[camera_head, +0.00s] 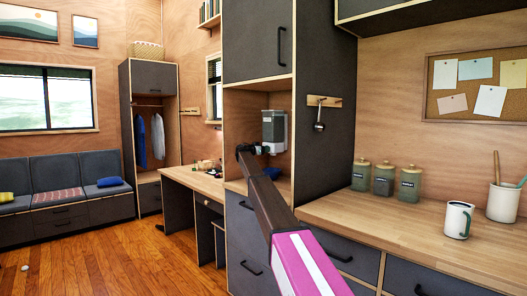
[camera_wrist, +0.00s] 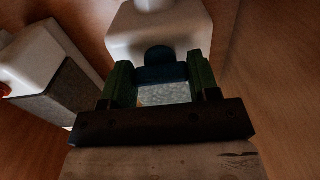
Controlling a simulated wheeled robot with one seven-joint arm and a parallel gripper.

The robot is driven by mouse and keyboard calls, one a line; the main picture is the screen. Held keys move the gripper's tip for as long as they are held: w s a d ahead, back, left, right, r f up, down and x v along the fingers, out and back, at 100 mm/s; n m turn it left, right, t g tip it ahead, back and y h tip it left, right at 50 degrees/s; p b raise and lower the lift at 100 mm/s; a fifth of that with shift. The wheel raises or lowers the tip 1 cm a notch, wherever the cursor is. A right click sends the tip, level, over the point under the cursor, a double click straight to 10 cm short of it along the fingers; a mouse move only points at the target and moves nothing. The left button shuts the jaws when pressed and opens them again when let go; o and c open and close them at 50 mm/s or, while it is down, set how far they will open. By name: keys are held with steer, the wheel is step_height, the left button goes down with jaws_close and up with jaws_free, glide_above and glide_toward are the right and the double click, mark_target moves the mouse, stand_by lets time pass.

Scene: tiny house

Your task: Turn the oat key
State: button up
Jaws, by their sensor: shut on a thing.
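The oat dispenser (camera_head: 273,128), a clear and grey container with a white lower part, is mounted in the alcove. Its white body (camera_wrist: 160,30) fills the top of the wrist view. A dark blue-green key (camera_wrist: 160,72) sticks out of the white body. My gripper (camera_wrist: 161,84) is shut on this key, with one green finger on each side. In the head view my gripper (camera_head: 260,150) reaches the lower front of the dispenser. The key is hidden there by my gripper and arm.
A white object with a grey panel (camera_wrist: 65,95) stands close on the left in the wrist view. Right of the alcove, a tall dark panel carries a hanging scoop (camera_head: 319,124). Canisters (camera_head: 384,180) and a mug (camera_head: 458,220) stand on the wooden counter (camera_head: 385,222).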

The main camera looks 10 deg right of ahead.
steer(key=shift+f, duration=0.1)
steer(key=o, duration=0.9)
steer(key=v, duration=1.1)
